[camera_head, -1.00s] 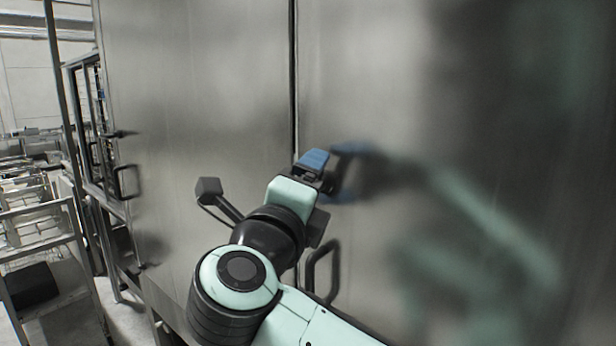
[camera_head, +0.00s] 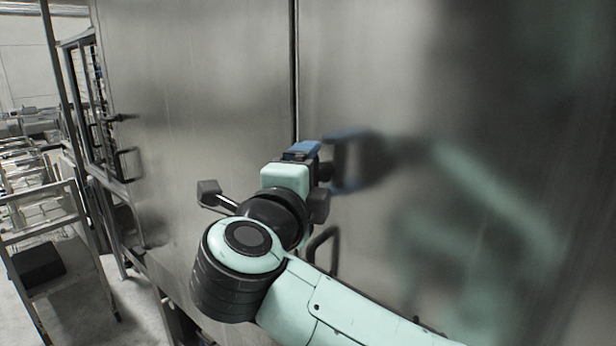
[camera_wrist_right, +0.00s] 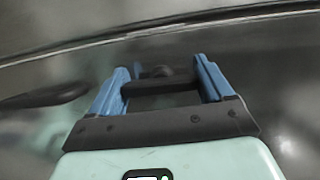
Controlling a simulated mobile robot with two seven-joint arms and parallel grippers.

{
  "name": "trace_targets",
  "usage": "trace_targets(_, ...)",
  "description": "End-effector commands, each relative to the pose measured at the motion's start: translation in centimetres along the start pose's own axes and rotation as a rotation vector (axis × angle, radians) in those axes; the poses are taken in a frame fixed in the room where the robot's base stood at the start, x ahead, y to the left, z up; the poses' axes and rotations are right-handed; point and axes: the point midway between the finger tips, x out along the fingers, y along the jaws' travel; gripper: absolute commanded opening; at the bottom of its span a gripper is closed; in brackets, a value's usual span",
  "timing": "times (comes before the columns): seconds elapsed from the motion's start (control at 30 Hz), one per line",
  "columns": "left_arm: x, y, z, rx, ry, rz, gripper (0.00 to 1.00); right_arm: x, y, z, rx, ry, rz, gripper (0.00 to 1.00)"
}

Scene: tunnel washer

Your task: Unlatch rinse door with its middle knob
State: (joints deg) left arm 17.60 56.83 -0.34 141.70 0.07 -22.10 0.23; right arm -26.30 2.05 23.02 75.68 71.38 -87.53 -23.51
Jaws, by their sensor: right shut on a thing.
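The rinse door is a large brushed steel panel (camera_head: 390,70) with a dark vertical seam (camera_head: 294,60) at its left edge. My right gripper (camera_head: 303,150), with blue fingers, is at the door beside this seam. In the right wrist view its two fingers (camera_wrist_right: 163,82) stand on either side of a dark knob (camera_wrist_right: 160,72) and are shut on it. In the head view the gripper mostly hides the knob. A dark loop handle (camera_head: 322,243) shows below the gripper, partly behind my arm. My left gripper is not in view.
Another steel panel (camera_head: 190,80) is left of the seam, with a dark handle (camera_head: 123,165) near its far end. Metal rack carts (camera_head: 45,225) stand at the far left. The right panel mirrors my arm. A dark elongated part (camera_wrist_right: 45,95) lies left of the fingers.

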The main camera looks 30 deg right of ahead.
Motion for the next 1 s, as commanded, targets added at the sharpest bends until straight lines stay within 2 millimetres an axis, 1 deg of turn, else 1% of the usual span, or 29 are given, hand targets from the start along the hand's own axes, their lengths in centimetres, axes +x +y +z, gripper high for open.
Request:
trace_targets(0.13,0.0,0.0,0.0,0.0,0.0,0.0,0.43,0.0,0.0,0.1,-0.001,-0.001,-0.003,0.5)
trace_targets(0.17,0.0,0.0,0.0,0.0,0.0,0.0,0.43,0.0,0.0,0.1,-0.001,-0.001,-0.003,0.87)
trace_targets(0.2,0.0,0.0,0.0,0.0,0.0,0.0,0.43,0.0,0.0,0.0,0.0,-0.001,-0.002,1.0)
trace_targets(0.47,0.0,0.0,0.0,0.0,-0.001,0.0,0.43,-0.1,0.0,0.1,0.0,-0.001,-0.001,1.0)
trace_targets(0.57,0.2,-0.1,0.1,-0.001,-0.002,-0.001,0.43,-0.9,0.1,0.1,0.0,-0.002,-0.001,1.0)
trace_targets(0.67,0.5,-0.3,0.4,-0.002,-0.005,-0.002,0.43,-2.5,0.1,0.1,0.0,-0.005,-0.002,1.0)
trace_targets(0.9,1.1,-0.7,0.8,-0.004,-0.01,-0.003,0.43,-8.0,0.1,0.2,-0.001,-0.007,-0.001,1.0)
trace_targets(1.0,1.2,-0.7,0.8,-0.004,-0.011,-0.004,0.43,-10.0,0.1,0.2,-0.001,-0.006,-0.002,1.0)
